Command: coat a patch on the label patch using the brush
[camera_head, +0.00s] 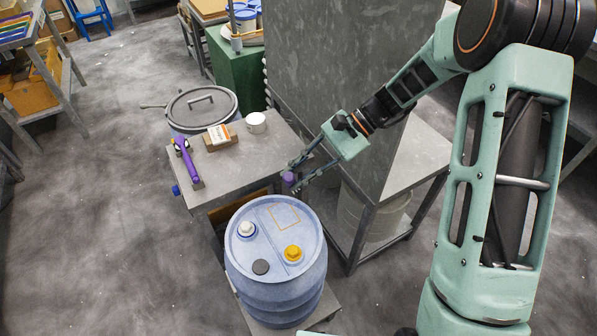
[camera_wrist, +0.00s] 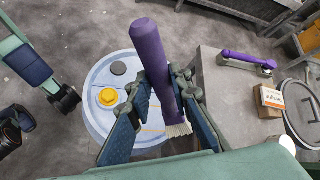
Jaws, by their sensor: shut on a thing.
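My gripper (camera_head: 298,175) is shut on a brush with a purple handle (camera_head: 289,178). In the wrist view the brush (camera_wrist: 155,62) lies between the fingers (camera_wrist: 164,88), its pale bristles (camera_wrist: 178,130) at the lower end. The label patch (camera_head: 285,214) is a thin orange outlined square on the top of a blue-grey drum (camera_head: 263,273). The brush is above and beyond the patch's far edge, apart from the drum top in the head view. In the wrist view the gripper and brush hide most of the patch.
The drum top carries a white cap (camera_head: 246,229), a yellow cap (camera_head: 292,253) and a dark disc (camera_head: 261,267).

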